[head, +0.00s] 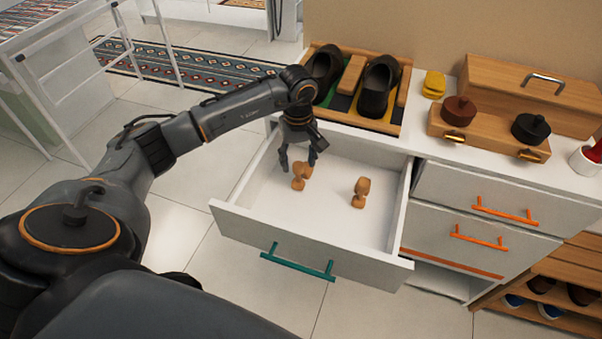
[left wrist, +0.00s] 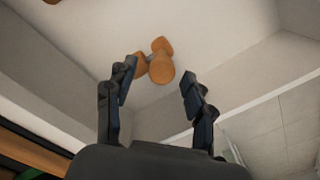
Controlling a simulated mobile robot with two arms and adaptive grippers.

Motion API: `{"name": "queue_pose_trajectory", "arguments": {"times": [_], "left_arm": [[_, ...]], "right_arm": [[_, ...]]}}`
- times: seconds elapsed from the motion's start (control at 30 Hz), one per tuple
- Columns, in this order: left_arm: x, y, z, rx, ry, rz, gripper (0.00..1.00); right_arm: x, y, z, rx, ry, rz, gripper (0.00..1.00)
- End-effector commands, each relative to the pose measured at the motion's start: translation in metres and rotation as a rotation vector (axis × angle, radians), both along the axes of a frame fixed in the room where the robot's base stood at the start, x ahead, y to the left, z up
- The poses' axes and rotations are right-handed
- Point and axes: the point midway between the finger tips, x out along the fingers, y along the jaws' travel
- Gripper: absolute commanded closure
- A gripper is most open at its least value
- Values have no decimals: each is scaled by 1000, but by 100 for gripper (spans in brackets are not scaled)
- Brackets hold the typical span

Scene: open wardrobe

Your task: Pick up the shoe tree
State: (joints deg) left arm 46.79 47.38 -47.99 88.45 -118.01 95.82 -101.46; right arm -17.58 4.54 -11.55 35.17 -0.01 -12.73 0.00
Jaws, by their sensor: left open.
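Two orange-brown wooden shoe trees are in the open white drawer (head: 325,240). The left shoe tree (head: 300,178) is close below my left gripper (head: 299,158); the right shoe tree (head: 361,192) lies apart from it on the drawer floor. My left gripper is open and points down into the drawer. In the left wrist view the near shoe tree (left wrist: 160,68) shows just beyond and between the open fingertips (left wrist: 157,78). I cannot tell whether a finger touches it. A small part of another orange-brown thing shows at the top left edge there. My right gripper is not in view.
The drawer walls rise around the shoe trees, with a teal handle (head: 297,262) at the front. Behind are black shoes (head: 379,84) in a wooden tray. A wooden box (head: 530,88), brush-like items and a yellow item (head: 434,84) stand on the dresser top.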

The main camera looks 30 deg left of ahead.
Motion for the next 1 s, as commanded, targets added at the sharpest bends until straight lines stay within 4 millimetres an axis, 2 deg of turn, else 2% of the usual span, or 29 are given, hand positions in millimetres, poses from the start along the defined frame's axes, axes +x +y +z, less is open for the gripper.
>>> {"name": "queue_pose_trajectory", "arguments": {"times": [0.03, 0.1, 0.2, 0.4, 0.63, 0.67, 0.9, 1.0], "left_arm": [[-1, 0, -3, 0, 1, 1, 47], [-1, 0, -11, -1, 3, 1, 47], [-1, 1, -26, -3, 5, 1, 47], [-1, 2, -50, -2, 1, 0, 47], [0, 2, -52, -1, -1, 0, 47], [0, 2, -52, -1, -1, 0, 49], [0, 2, -52, -1, -1, 0, 96], [0, 2, -52, -1, -1, 0, 96]], "right_arm": [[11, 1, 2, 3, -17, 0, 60], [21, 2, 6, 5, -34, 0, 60], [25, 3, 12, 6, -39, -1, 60], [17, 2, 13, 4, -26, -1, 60], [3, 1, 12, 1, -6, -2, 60], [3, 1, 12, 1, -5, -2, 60], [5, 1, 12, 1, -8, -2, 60], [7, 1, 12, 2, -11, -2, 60]]}}
